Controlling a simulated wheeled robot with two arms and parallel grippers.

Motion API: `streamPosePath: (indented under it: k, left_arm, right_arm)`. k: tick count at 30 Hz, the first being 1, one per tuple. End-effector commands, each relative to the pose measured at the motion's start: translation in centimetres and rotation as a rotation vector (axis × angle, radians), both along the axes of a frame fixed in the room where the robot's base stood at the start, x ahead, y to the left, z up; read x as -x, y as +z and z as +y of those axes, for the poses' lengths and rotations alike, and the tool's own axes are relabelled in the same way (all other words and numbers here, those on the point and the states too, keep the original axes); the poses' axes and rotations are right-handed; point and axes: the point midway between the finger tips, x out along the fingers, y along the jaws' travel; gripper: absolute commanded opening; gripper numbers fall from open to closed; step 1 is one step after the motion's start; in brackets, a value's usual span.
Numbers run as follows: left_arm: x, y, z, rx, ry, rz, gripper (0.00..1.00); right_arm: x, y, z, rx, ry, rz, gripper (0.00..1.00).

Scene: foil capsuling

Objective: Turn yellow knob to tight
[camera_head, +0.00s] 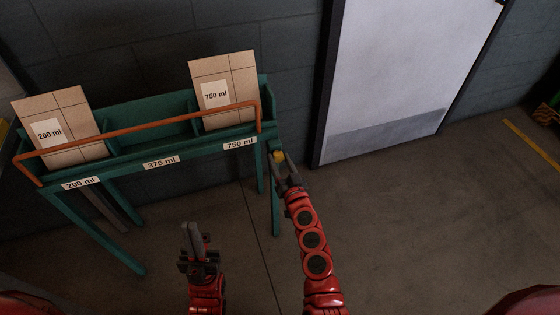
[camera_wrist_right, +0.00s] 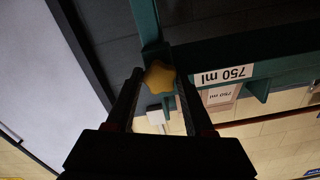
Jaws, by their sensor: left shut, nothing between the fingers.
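The yellow knob (camera_head: 279,157) is on the right end of the green rack, by its front corner. In the right wrist view the lobed yellow knob (camera_wrist_right: 158,77) shows between the tips of my right gripper (camera_wrist_right: 158,82). The fingers are open, one on each side of the knob, with a thin gap at each side. I cannot tell how deep the knob sits between them. In the head view my right gripper (camera_head: 282,163) reaches up to the knob. My left gripper (camera_head: 193,228) is shut and empty, in front of the rack and below it.
The green rack (camera_head: 153,146) has an orange rail (camera_head: 150,131) along its front and labels 200 ml, 375 ml and 750 ml. A 200 ml carton (camera_head: 72,112) and a 750 ml carton (camera_head: 232,75) stand in it. The middle bay is empty.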

Motion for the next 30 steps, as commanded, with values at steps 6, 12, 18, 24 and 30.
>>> streamPosePath:
  k: [6,12,18,24,30]
  left_arm:
    - [0.0,0.0,0.0,0.000,0.000,0.000,0.00]
    - [0.0,0.0,0.0,0.000,0.000,0.000,0.00]
    - [0.0,-0.2,0.0,0.000,0.000,0.000,0.00]
    - [0.0,-0.7,0.0,0.000,0.000,0.000,0.00]
    - [0.0,-1.4,0.0,0.000,0.000,0.000,0.00]
  right_arm:
    - [0.0,0.0,0.0,0.000,0.000,0.000,0.11]
    - [0.0,0.0,0.0,-0.002,0.000,0.001,0.00]
    - [0.0,-0.1,0.0,-0.038,0.000,0.012,0.00]
    - [0.0,-0.2,-0.1,-0.140,-0.002,0.045,0.00]
    - [0.0,-0.2,-0.2,-0.303,-0.004,0.098,0.00]
